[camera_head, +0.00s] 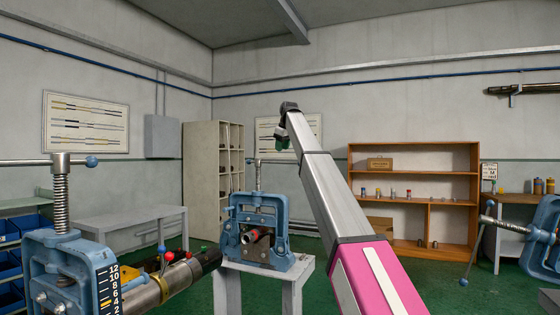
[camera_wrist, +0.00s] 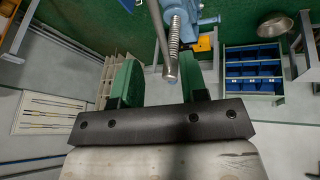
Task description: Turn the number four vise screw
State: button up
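In the head view, a blue vise (camera_head: 68,268) with an upright threaded screw (camera_head: 62,205) and crossbar stands at near left. Another blue vise (camera_head: 256,222) stands mid-picture with an upright screw (camera_head: 258,178). A third blue vise (camera_head: 542,238) is cut off at right.
The middle vise sits on a pale stand (camera_head: 294,280) and holds a pipe. A grey table (camera_head: 130,218), a pale shelf unit (camera_head: 205,165) and a wooden shelf (camera_head: 412,190) stand further back. Blue bins (camera_wrist: 253,66) show in the wrist view. Green floor is open between the stands.

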jog(key=x, duration=0.6)
jog(key=shift+w+f, duration=0.15)
jog(key=shift+f, duration=0.25)
grip_shut()
